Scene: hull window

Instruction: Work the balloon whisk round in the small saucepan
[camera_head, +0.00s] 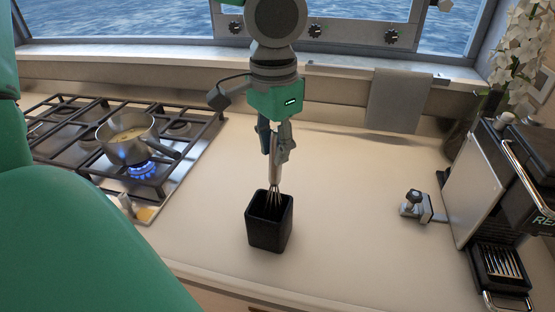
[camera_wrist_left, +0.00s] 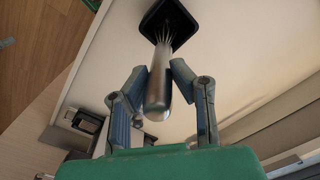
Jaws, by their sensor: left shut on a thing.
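The balloon whisk (camera_head: 274,190) stands upright, handle up, with its wires in the mouth of a black square holder (camera_head: 269,236). My left gripper (camera_head: 276,155) is above the holder, shut on the whisk's handle. In the left wrist view the silver whisk handle (camera_wrist_left: 158,88) lies between the two fingers, and the wires reach into the dark holder. The small saucepan (camera_head: 128,137) sits on the hob at the left over a lit blue flame, with pale yellow contents and its handle pointing right. My right gripper is not in view.
The gas hob (camera_head: 75,118) has black grates and fills the left of the counter. A coffee machine (camera_head: 500,180) stands at the right, with a portafilter (camera_head: 416,206) beside it. A grey cloth (camera_head: 398,100) hangs at the back. The counter between holder and portafilter is clear.

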